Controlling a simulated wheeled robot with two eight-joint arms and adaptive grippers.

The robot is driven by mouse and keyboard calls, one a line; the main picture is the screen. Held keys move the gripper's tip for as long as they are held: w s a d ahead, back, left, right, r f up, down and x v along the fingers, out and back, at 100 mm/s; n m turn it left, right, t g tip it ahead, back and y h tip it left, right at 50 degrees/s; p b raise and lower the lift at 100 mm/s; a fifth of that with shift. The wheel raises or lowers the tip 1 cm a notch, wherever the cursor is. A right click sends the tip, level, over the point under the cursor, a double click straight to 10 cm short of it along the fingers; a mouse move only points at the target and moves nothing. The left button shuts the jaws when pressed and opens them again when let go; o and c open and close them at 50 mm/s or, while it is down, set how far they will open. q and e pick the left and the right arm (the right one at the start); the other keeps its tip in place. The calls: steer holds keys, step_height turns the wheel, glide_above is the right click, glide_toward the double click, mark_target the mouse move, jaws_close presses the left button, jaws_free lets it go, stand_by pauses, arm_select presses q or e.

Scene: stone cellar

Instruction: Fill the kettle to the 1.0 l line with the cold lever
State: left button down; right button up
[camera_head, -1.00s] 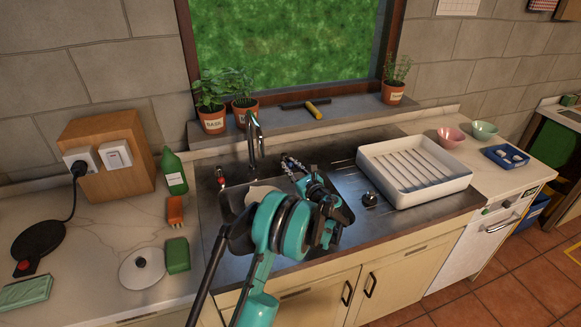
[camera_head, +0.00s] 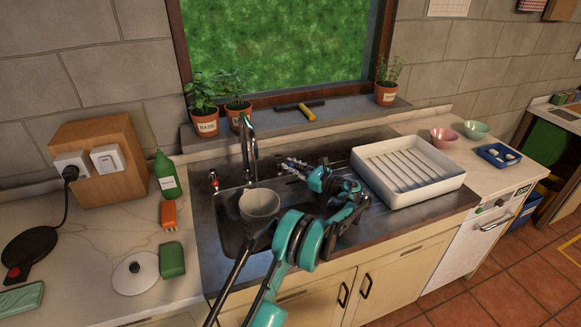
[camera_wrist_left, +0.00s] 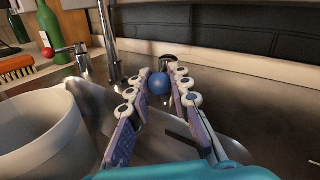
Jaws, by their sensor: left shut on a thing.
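The pale, open-topped kettle (camera_head: 259,207) stands in the sink below the chrome tap (camera_head: 248,150). Its rim and inside wall (camera_wrist_left: 38,125) show at the left of the left wrist view. I cannot make out the 1.0 l line, the water level or a stream. The cold lever's blue knob (camera_wrist_left: 158,84) sits between the fingers of my left gripper (camera_wrist_left: 165,80), which is shut on it. In the head view my left gripper (camera_head: 290,164) is at the back of the sink, right of the tap. The red-knobbed lever (camera_head: 213,177) stands left of the tap. My right gripper is not in view.
A white drying rack (camera_head: 410,178) stands right of the sink. A round lid (camera_head: 136,273), a green sponge (camera_head: 172,260), an orange brush (camera_head: 169,214) and a green bottle (camera_head: 166,176) are on the left counter. Potted herbs (camera_head: 205,122) line the sill behind.

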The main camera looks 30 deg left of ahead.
arm_select(q)
steer(key=c, duration=1.4)
jaws_free()
steer(key=shift+a, duration=0.1)
steer(key=shift+o, duration=0.2)
steer(key=s+d, duration=0.1)
steer(key=d, duration=1.1)
steer(key=shift+s, duration=0.4)
